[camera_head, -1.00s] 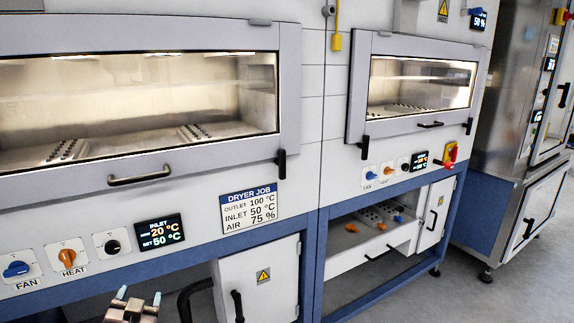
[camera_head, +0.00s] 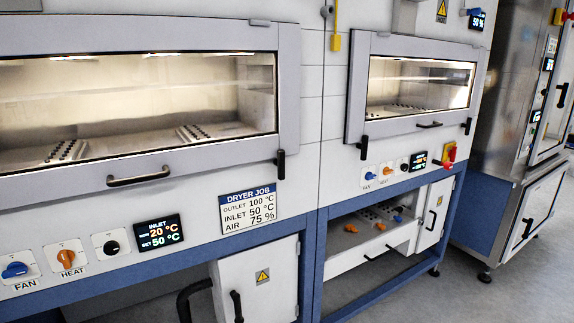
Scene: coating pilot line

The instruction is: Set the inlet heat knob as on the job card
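The orange inlet heat knob (camera_head: 66,258) sits on a white plate marked HEAT, on the near dryer's front panel at lower left. The blue fan knob (camera_head: 15,270) is left of it and a black knob (camera_head: 111,247) right of it. The inlet display (camera_head: 159,232) reads 20 °C on its upper line and SET 50 °C below. The job card (camera_head: 248,210), headed DRYER JOB, lists outlet 100 °C, inlet 50 °C and air 75 %. Neither of my grippers shows in the head view now.
A second dryer unit (camera_head: 412,90) stands to the right with its own fan and heat knobs, display and a red-yellow switch (camera_head: 449,155). A white cabinet door (camera_head: 262,275) with a warning sign is below the job card. Grey floor (camera_head: 400,290) is clear at lower right.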

